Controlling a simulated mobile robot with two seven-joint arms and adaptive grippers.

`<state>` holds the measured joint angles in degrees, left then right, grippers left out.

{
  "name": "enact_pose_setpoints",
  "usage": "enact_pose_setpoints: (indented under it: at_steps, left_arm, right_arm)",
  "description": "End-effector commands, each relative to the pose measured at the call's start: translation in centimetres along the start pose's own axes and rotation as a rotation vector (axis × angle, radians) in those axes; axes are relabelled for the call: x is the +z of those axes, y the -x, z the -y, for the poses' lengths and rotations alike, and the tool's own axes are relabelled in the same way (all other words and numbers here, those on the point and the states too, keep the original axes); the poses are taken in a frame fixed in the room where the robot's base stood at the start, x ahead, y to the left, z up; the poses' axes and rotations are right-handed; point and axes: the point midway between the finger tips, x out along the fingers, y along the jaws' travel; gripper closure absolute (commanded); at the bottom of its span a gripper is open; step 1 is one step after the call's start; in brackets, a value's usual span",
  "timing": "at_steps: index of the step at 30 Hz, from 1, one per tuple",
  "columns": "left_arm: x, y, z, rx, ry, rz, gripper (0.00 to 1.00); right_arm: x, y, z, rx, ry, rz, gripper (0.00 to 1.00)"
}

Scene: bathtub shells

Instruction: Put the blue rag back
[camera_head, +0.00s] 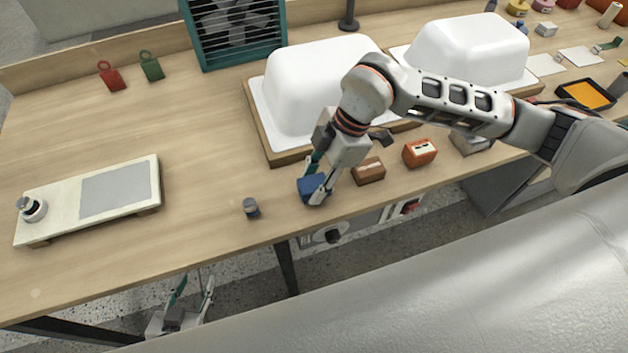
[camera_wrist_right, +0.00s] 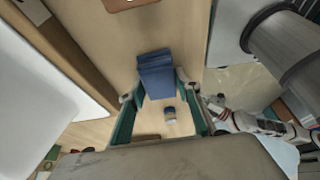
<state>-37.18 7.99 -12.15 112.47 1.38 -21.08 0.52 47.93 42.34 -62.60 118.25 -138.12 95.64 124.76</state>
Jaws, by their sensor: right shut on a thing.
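The blue rag (camera_head: 311,189) is a small folded dark blue cloth near the front edge of the wooden table. My right gripper (camera_head: 316,187) is shut on it, with one finger at each side. The rag also shows between the fingertips in the right wrist view (camera_wrist_right: 156,75). I cannot tell whether the rag touches the table. My left gripper (camera_head: 193,289) is low in front of the table edge, with its fingers apart and nothing between them.
A brown block (camera_head: 369,172) and an orange block (camera_head: 420,153) stand right of the rag. A small grey-capped jar (camera_head: 251,208) is to its left. White tub shells (camera_head: 308,85) stand behind.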

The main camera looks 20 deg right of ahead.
Motion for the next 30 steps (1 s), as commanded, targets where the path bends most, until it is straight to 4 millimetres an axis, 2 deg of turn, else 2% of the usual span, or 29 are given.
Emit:
enact_pose_setpoints:
  at_steps: [5,6,7,8,20,23,30]
  left_arm:
    - [0.0,0.0,0.0,0.0,0.001,-0.002,0.62]
    - [0.0,0.0,0.0,0.0,0.001,-0.002,0.62]
    - [0.0,0.0,0.0,0.0,0.001,-0.002,0.62]
    - [0.0,0.0,0.0,0.0,0.001,-0.002,0.62]
    - [0.0,0.0,0.0,0.0,0.0,0.001,0.62]
    - [0.1,0.0,0.0,0.001,0.0,0.002,0.62]
    - [-0.1,0.1,0.0,0.001,0.0,0.002,0.62]
  right_arm:
    - [0.1,-0.3,0.0,0.0,0.0,0.0,0.85]
    - [0.1,-0.3,0.0,0.0,0.0,0.0,0.6]
    - [0.1,-0.3,0.0,0.0,0.0,0.0,0.52]
    - [0.1,-0.3,0.0,0.0,0.0,0.0,0.51]
    - [-0.1,0.2,0.0,0.001,0.0,0.0,0.51]
    - [0.0,1.4,-0.1,0.004,-0.001,0.0,0.51]
    - [0.0,6.2,-0.1,0.005,0.001,0.0,0.51]
